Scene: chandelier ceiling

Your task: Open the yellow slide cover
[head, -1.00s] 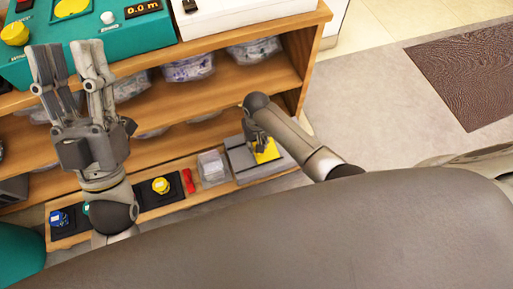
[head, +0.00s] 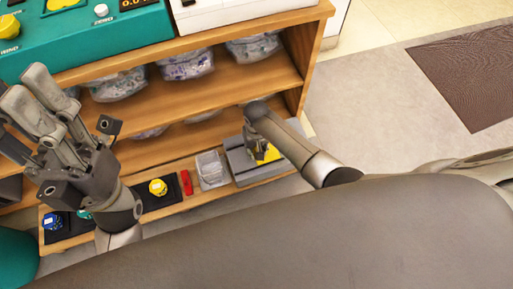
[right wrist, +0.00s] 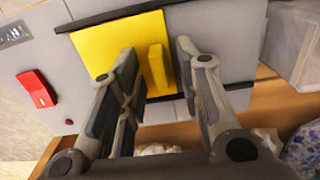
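The yellow slide cover (right wrist: 112,48) is a flat yellow plate with a raised upright ridge (right wrist: 158,68), set between dark rails on a grey box (right wrist: 215,45). In the head view the grey box (head: 236,160) stands on the low shelf, and the yellow cover (head: 270,153) is partly hidden by my right arm. My right gripper (right wrist: 160,70) is open, with one finger on each side of the ridge in the right wrist view. A gap shows on both sides; whether the fingers reach down to the ridge is unclear. My left gripper (head: 25,100) is open and empty at the left, in front of the shelves.
A red switch (right wrist: 37,88) sits on the grey box. On the low shelf are a clear bin (head: 211,169), a red object (head: 186,182) and a yellow knob (head: 158,187). Bagged items (head: 186,65) lie on the upper shelf.

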